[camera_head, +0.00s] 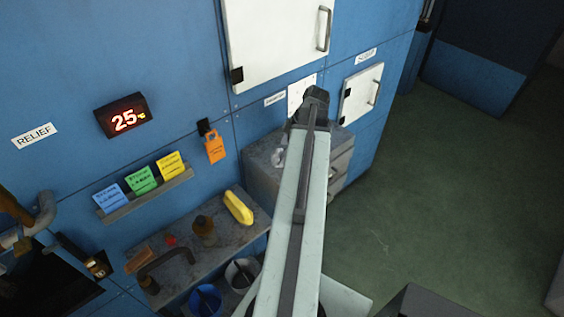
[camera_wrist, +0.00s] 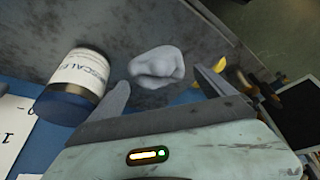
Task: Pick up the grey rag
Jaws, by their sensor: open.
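The grey rag (camera_wrist: 158,66) is a pale crumpled lump on a worn grey surface in the wrist view. My gripper (camera_wrist: 161,78) is open, with one finger on each side of the rag in the picture and nothing between them held. The rag appears just beyond the fingertips; I cannot tell the exact gap. In the head view a small pale lump, seemingly the rag (camera_head: 278,157), shows on the grey cabinet top (camera_head: 262,154), left of my arm. My arm hides part of that top, and my fingers are not clear there.
Yellow and dark items (camera_wrist: 262,88) lie to the right. In the head view, a lower shelf (camera_head: 236,236) holds a yellow object (camera_head: 238,207) and bottles. Green floor (camera_head: 420,190) is open at right.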

